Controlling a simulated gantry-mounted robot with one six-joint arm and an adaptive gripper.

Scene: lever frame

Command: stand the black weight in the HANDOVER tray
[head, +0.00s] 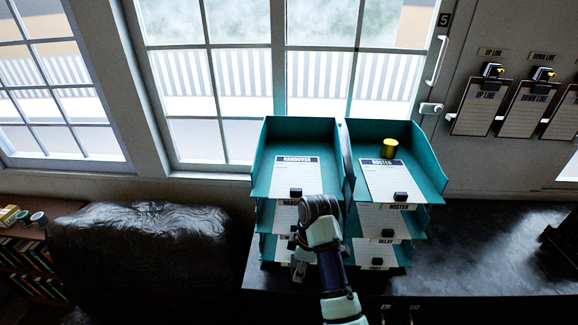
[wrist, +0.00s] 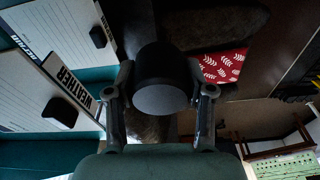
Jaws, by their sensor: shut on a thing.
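In the wrist view, my gripper (wrist: 161,78) is shut on the black weight (wrist: 161,66), a dark cylinder with a paler round end face toward the camera. In the head view, my gripper (head: 300,262) is low in front of the left tray stack, and I cannot make out the weight there. The HANDOVER tray (head: 263,165) is the teal top tray of the left stack. Its white HANDOVER card (head: 297,172) has a small black clip at its front edge. The tray floor behind the card looks empty.
More trays with cards sit below both. A window (head: 247,70) is behind. A dark padded seat (head: 145,255) is at left.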

